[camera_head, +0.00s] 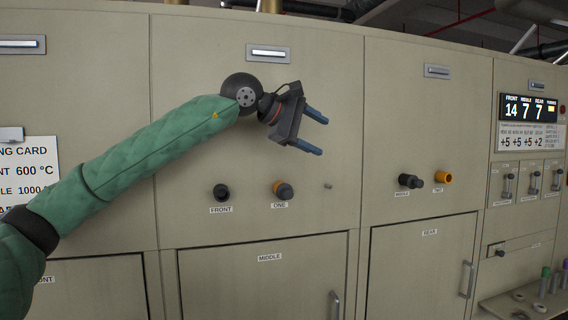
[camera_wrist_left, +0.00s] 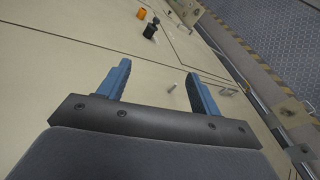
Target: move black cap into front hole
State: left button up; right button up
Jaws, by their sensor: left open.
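My left gripper (camera_head: 322,136) is open and empty, held up in front of the panel, above and right of the socket labelled ONE. It also shows open in the left wrist view (camera_wrist_left: 158,70). The black front hole (camera_head: 221,192), labelled FRONT, sits low on the panel, left of the gripper. A dark cap (camera_head: 286,191) sits at the orange socket labelled ONE. A black cap (camera_head: 415,182) sticks out at the socket labelled MIDDLE; it also shows in the left wrist view (camera_wrist_left: 150,31). My right gripper is not in view.
A small peg (camera_head: 328,186) sticks out of the panel right of ONE. Below are doors labelled MIDDLE (camera_head: 265,285) and REAR (camera_head: 415,270) with handles. A shelf (camera_head: 520,306) with tubes juts out at the lower right. A display (camera_head: 528,107) reads 14, 7, 7.

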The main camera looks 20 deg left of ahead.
pick_arm(q)
jog(key=w+a+f+y, duration=0.2)
jog(key=a+f+y, duration=0.2)
jog(key=m+g+y, duration=0.2)
jog(key=m+y, duration=0.2)
send_near(281, 185)
jog(key=x, duration=0.3)
jog(key=p+x, duration=0.2)
jog(key=x, duration=0.4)
jog(key=shift+w+f+p, duration=0.15)
jog(key=shift+w+p, duration=0.05)
jog(key=shift+p, duration=0.15)
jog(key=shift+w+d+f, duration=0.1)
jog(key=shift+w+f, duration=0.25)
jog(key=shift+f, duration=0.15)
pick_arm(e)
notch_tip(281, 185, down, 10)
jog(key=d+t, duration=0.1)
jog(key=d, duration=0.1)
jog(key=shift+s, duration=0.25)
pick_arm(q)
jog(key=shift+c, duration=0.2)
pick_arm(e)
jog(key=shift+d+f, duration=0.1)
